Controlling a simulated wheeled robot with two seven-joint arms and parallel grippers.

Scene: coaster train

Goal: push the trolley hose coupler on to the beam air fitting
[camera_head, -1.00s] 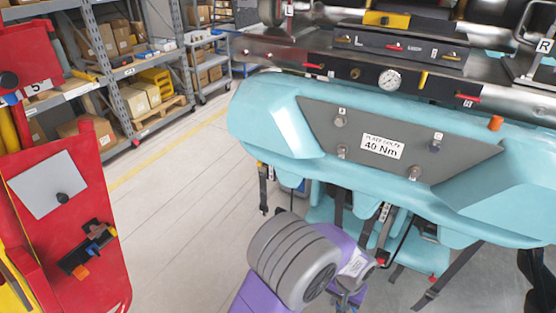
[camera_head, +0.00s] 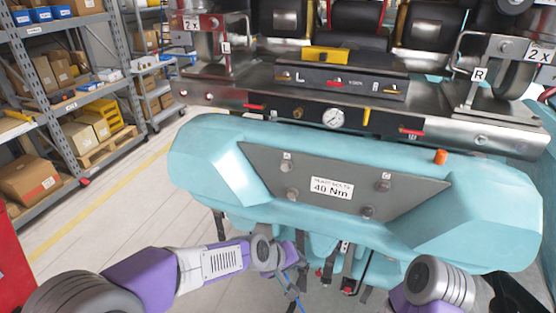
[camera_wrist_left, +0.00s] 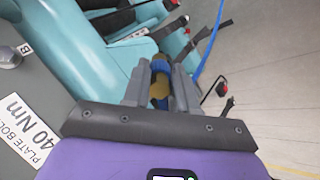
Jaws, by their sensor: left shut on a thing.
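The hose coupler (camera_wrist_left: 160,88) is brass with a blue collar. In the left wrist view it sits between the two grey fingers of my left gripper (camera_wrist_left: 162,72), which is shut on it. A blue hose (camera_wrist_left: 212,42) shows beyond the fingers; its join to the coupler is not clear. In the head view my left gripper (camera_head: 290,287) is small, low in front of the turquoise bumper. A small brass fitting (camera_head: 298,113), likely the beam air fitting, is on the metal beam left of the gauge, well above and apart from the gripper. My right gripper is not in view.
The turquoise bumper (camera_head: 220,150) with its grey "40 Nm" plate (camera_head: 262,160) lies between my arms and the metal beam (camera_head: 240,92). The round gauge (camera_head: 333,118) and red levers sit near the fitting. A red trolley (camera_head: 12,250) edges in at left. Floor at left is clear.

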